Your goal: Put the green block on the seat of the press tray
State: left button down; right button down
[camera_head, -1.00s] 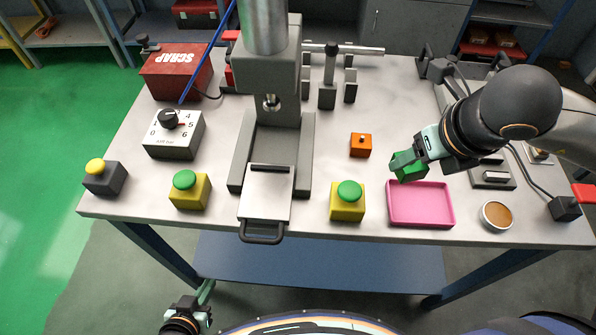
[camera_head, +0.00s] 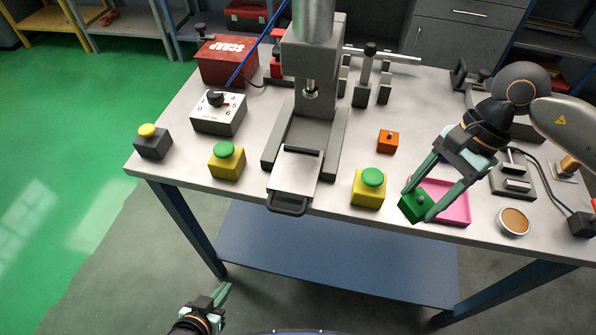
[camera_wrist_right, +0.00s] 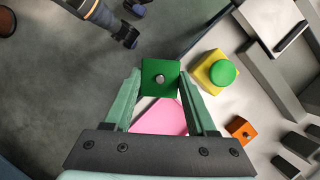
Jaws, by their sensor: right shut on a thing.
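The green block (camera_head: 414,206), with a small grey knob on its face, is held between the fingertips of my right gripper (camera_head: 418,203). It appears over the left front part of the pink tray, near the table's front edge. In the right wrist view the block (camera_wrist_right: 160,77) sits between both fingers (camera_wrist_right: 161,84). The press tray (camera_head: 296,174) is a light grey plate with a dark handle, out in front of the press, to the left of the block. Its top looks empty. My left gripper (camera_head: 221,295) is low in front of the table; its opening is unclear.
A yellow box with a green button (camera_head: 368,190) stands between the press tray and the block. Another such box (camera_head: 226,162) is left of the press tray. The pink tray (camera_head: 456,206), an orange block (camera_head: 388,141) and a round dish (camera_head: 513,222) are nearby. The press column (camera_head: 311,50) rises behind.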

aim_at(298, 164)
jog(key=k+u, duration=0.15)
jog(key=u, duration=1.4)
jog(key=l+u, duration=0.15)
jog(key=u, duration=0.3)
jog(key=k+l+u, duration=0.1)
jog(key=u, duration=0.3)
jog(key=k+l, duration=0.9)
